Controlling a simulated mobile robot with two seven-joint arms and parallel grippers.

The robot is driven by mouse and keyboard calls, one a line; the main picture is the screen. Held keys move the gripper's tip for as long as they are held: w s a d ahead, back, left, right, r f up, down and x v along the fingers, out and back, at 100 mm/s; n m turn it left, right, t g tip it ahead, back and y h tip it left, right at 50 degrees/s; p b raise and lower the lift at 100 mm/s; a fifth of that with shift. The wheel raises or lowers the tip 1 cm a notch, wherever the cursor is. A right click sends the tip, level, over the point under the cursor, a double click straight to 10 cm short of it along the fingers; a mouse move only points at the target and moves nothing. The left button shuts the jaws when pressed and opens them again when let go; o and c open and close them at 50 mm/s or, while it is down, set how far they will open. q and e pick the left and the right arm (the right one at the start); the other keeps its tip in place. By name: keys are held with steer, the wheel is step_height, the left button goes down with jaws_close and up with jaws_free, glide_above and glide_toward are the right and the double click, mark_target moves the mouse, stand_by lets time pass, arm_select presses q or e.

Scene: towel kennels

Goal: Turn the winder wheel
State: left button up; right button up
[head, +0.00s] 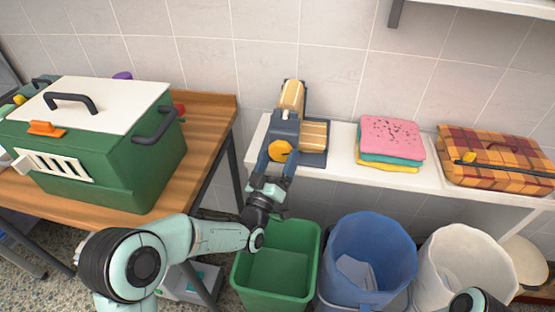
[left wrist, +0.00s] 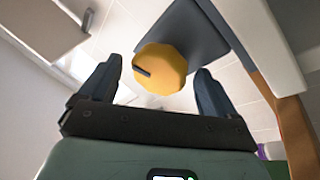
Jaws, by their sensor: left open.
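The winder wheel is a yellow-orange scalloped knob (head: 280,150) on the front of a dark blue winder (head: 312,157) with tan rollers, standing on the white shelf against the tiled wall. My left gripper (head: 276,160) is open in front of it, its fingers pointing at the wheel. In the left wrist view the wheel (left wrist: 160,68) shows between and beyond the two fingertips, with a dark slot on its face. I cannot tell whether the fingers touch it. My right gripper is not in view.
A green kennel (head: 100,150) with a white lid stands on the wooden table at left. Folded towels (head: 390,142) and a plaid basket (head: 497,160) sit right of the winder. Green (head: 278,268), blue (head: 366,255) and white (head: 465,262) bins stand below the shelf.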

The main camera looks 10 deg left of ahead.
arm_select(q)
steer(key=c, duration=1.1)
steer(key=shift+o, duration=0.2)
